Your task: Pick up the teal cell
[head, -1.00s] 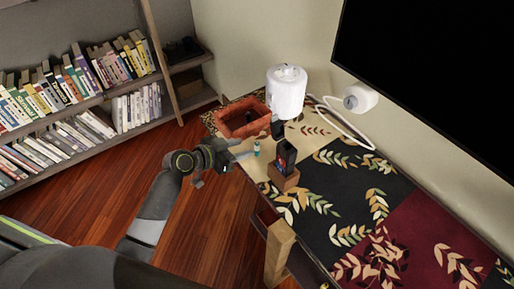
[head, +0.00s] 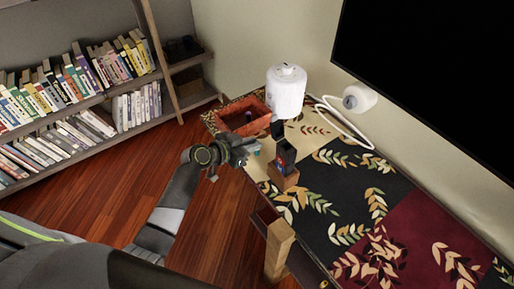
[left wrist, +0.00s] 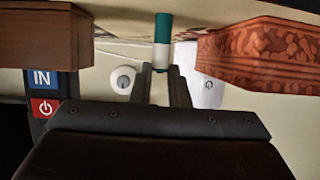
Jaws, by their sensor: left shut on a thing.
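The teal cell (left wrist: 163,28) is a small upright cylinder with a teal part and a white part. In the head view a bit of it (head: 257,153) shows at the tip of my left gripper (head: 251,153), over the patterned table top. In the left wrist view the left gripper (left wrist: 161,72) has its two fingers shut on the white part of the cell. Whether the cell touches the table cannot be told. My right gripper is not in view.
An orange-red open box (head: 239,131) with a dark purple item stands behind the gripper. A black device (head: 284,160) stands in a wooden block (head: 284,181) to its right. A white cylinder (head: 286,92) stands at the back. A black screen (head: 440,80) hangs on the wall.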

